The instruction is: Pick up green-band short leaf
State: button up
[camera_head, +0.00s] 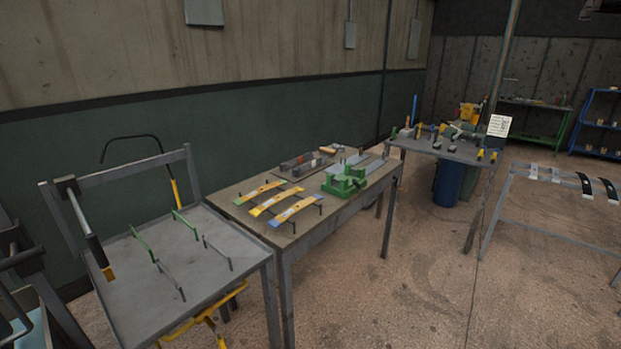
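The green-band short leaf (261,191) is a slightly curved yellow strip with green near its ends. It lies on a rack on the middle table (331,219), the farthest back of three similar yellow leaves. In front of it lie a yellow leaf with no clear colored ends (276,201) and a yellow leaf with blue ends (296,210). The three lie side by side, apart from one another. I cannot identify my gripper in this view.
A green clamp-like fixture (345,180) and grey blocks (300,162) share the table. A grey stand (207,285) with green and grey brackets is at left. A tool table (440,147) and a rack with dark leaves (535,190) are at right. The floor (430,270) is clear.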

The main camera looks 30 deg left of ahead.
aim_at(242, 201)
jog(key=u, duration=0.3)
jog(key=i, duration=1.7)
jog(key=u, duration=1.7)
jog(key=i, duration=1.35)
jog(key=u, duration=0.8)
